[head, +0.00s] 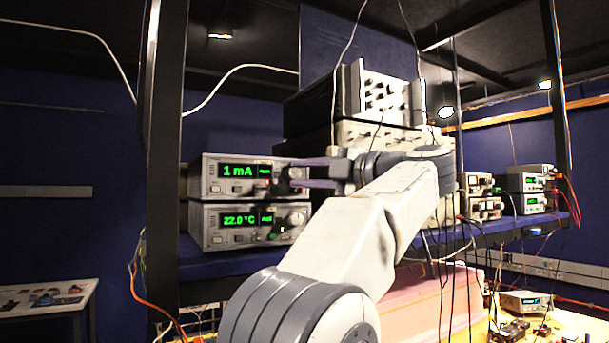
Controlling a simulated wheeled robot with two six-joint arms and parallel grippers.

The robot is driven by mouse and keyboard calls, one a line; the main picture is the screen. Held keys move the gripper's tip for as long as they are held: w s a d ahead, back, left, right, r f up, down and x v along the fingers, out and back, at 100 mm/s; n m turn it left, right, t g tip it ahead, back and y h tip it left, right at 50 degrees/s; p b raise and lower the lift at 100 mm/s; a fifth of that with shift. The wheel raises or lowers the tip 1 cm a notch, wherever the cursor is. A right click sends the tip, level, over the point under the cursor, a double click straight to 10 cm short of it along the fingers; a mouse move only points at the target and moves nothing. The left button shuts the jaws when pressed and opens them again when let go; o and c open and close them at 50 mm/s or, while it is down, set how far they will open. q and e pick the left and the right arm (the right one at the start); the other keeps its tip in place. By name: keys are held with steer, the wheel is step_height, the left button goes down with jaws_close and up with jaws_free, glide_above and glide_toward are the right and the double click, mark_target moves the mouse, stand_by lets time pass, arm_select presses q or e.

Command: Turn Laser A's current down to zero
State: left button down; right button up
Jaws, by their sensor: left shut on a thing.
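The upper control box (212,190) on the blue shelf shows "1 mA" in green. A lower box (206,238) under it shows "22.0 °C" and has a pale round knob (297,218). My left gripper (292,174) reaches across from the right, its fingers level with the right end of the upper box's front. It is shut on that box's knob, which the fingers mostly hide. I cannot read a label saying Laser A. My right gripper is not in view.
A tall instrument stack (383,97) stands behind my arm. More boxes with green displays (534,182) sit on the shelf at right. A dark post (166,130) rises left of the boxes. Cables hang below the shelf. A small table (30,297) stands at lower left.

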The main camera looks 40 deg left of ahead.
arm_select(q)
steer(key=shift+r+n+h, duration=0.15)
steer(key=shift+n+h, duration=0.35)
steer(key=shift+n, duration=0.7)
steer(key=shift+n, duration=0.3)
steer(key=c, duration=0.6)
jaws_free()
steer(key=shift+d, duration=0.55)
steer(key=d, duration=0.9)
steer(key=shift+d+r, duration=0.2)
steer(key=shift+r, duration=0.2)
steer(key=shift+r, duration=0.1)
